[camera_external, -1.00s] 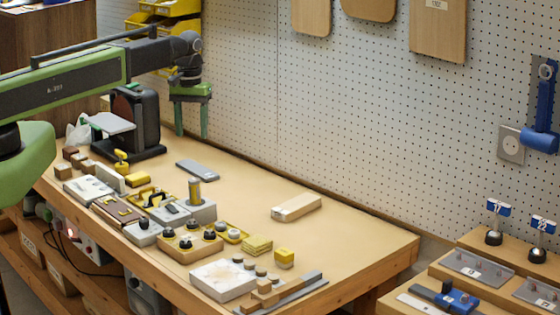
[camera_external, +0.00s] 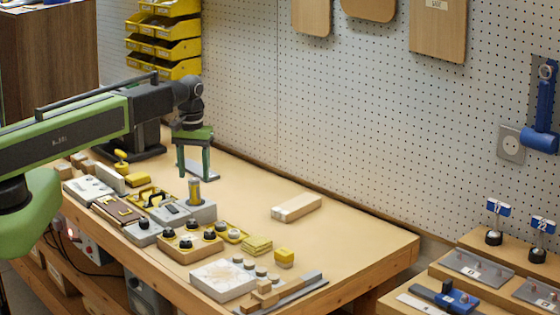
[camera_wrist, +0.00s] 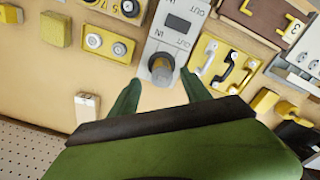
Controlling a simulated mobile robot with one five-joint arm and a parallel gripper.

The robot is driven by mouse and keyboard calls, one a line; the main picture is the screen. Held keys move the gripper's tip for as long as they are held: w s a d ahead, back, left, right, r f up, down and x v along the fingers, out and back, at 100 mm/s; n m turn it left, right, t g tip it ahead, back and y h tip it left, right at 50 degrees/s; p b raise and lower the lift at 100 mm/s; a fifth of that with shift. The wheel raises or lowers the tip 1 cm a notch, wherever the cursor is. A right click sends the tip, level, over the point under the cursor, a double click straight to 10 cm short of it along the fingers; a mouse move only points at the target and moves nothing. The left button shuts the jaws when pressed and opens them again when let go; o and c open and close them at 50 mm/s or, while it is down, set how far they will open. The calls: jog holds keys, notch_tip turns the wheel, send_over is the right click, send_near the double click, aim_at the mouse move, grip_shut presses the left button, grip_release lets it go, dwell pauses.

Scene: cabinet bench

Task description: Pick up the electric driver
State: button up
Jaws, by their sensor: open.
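No tool in view is clearly recognisable to me as the electric driver. A short upright post (camera_external: 195,191), yellow and grey, stands on a grey box (camera_external: 203,212) on the bench. The post also shows in the wrist view (camera_wrist: 162,70), in line between my finger ends. My gripper (camera_external: 194,174) is open and empty, pointing down above the rear of the bench. Its green fingers (camera_wrist: 160,82) are spread in the wrist view. A small yellow item with a dark base (camera_external: 121,160) sits left of the gripper.
Boxes with black knobs (camera_external: 192,248) and yellow blocks (camera_external: 284,257) crowd the bench front. A pale wooden block (camera_external: 297,208) lies on a clear stretch at right. A grey plate (camera_external: 203,170) lies behind the gripper. The pegboard wall (camera_external: 330,120) rises along the back edge.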

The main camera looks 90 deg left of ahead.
aim_at(194, 179)
notch_tip(194, 179, down, 5)
jog(key=b, duration=0.5)
jog(key=shift+s+a+f, duration=0.1)
jog(key=shift+a+f, duration=0.05)
jog(key=shift+f, duration=0.05)
jog(key=shift+r, duration=0.2)
grip_shut()
